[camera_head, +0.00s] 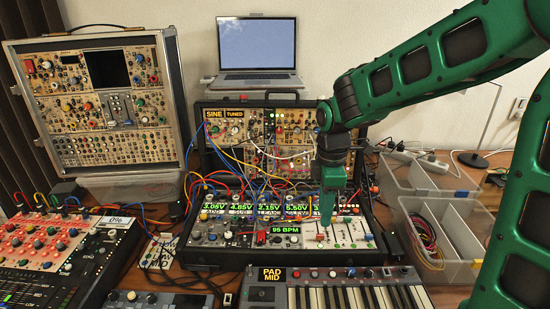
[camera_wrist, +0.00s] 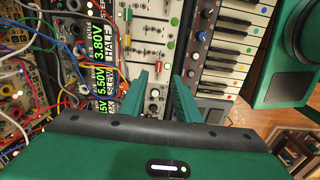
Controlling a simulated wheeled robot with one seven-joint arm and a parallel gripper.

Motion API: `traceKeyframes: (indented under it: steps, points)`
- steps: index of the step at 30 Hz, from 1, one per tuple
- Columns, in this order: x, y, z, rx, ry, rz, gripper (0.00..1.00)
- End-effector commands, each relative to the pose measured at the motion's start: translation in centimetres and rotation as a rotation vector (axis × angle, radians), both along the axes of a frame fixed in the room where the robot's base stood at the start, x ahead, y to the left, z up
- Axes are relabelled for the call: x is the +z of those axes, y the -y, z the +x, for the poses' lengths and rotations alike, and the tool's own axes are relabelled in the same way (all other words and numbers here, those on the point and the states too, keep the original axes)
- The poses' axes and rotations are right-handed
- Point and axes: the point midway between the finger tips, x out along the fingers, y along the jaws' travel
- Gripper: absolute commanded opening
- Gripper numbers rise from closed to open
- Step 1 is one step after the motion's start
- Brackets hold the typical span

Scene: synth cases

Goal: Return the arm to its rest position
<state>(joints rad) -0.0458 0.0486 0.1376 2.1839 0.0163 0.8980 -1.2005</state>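My green arm reaches in from the right in the head camera view. My gripper (camera_head: 327,220) points down over the right part of the synth case (camera_head: 215,258) on the table, close to its slider panel (camera_head: 341,235). In the wrist view my gripper (camera_wrist: 160,76) shows two green fingers with a clear gap between them. Nothing is held in the gap; the panel with its knobs shows through it. I cannot tell whether the fingertips touch the panel.
A keyboard (camera_head: 345,298) lies in front of the case. A laptop (camera_head: 258,50) stands on the rear synth rack (camera_head: 290,103). A large modular case (camera_head: 98,100) and a mixer (camera_head: 50,250) are at left. Patch cables arch around the gripper's left. Clear bins (camera_head: 440,215) stand at right.

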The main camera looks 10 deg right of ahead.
Motion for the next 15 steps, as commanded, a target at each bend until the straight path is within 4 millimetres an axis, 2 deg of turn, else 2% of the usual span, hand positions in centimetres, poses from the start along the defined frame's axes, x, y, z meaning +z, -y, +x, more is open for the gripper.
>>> traceKeyframes:
  steps: [2, 5, 9, 15]
  points:
    - [0.4, 1.2, -0.6, -0.067, 0.004, -0.007, 0.30]
    - [1.3, 4.1, -2.4, -0.245, 0.010, -0.021, 0.30]
    - [2.6, 9.4, -6.6, -0.622, 0.020, -0.040, 0.30]
    - [3.5, 15.1, -14.2, -1.187, 0.024, -0.041, 0.30]
